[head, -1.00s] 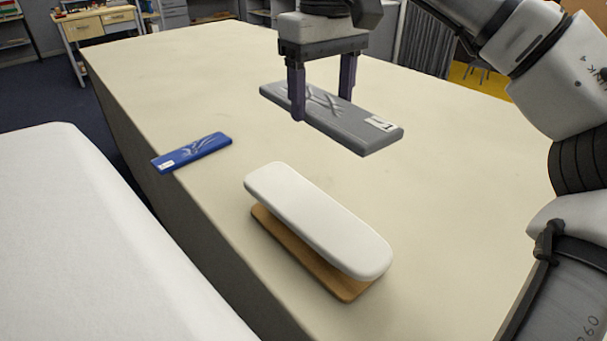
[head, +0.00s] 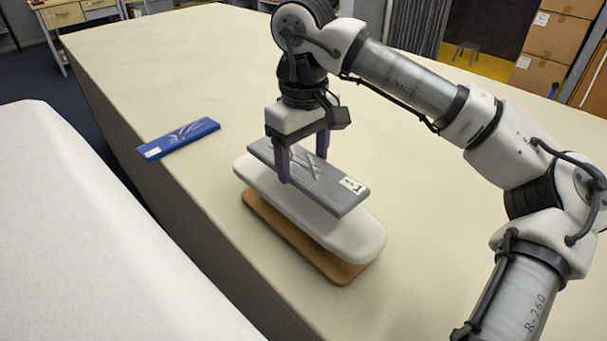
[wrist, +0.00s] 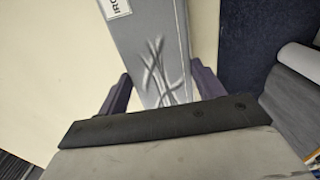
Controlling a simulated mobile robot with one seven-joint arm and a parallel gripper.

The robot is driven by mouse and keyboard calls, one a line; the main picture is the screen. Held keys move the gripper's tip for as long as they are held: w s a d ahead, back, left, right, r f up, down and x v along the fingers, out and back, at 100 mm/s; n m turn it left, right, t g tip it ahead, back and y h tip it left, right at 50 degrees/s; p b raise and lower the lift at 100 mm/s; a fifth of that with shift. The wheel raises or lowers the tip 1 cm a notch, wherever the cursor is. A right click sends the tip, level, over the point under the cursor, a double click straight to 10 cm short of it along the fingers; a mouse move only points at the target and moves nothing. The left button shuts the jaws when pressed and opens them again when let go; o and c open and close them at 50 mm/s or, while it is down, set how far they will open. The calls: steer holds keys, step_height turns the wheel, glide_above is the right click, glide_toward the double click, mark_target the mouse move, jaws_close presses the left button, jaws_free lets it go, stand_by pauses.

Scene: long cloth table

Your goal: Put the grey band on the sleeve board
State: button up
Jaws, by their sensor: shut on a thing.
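The grey band (head: 323,184) is a flat grey packet with a white label at its near right end. It also shows in the wrist view (wrist: 150,40), running between the fingers. My gripper (head: 303,170) is shut on it across its width, near its far half. The sleeve board (head: 352,238) has a white padded top over a brown wooden base (head: 330,266). The band is over the white top, roughly lined up with it, and covers much of it. I cannot tell whether the band touches the top; it seems slightly above.
A blue packet (head: 178,138) lies near the table's left edge, left of the sleeve board. A white padded surface (head: 90,230) stands beyond that edge. The cloth table (head: 180,75) is clear behind the board and to its right.

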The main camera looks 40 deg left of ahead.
mark_target(304, 165)
steer(key=shift+f, duration=2.2)
steer(key=shift+f, duration=0.25)
steer(key=o, duration=0.9)
steer(key=shift+r, duration=0.1)
steer(key=shift+o, duration=0.3)
step_height(304, 165, up, 12)
steer(key=shift+r, duration=0.2)
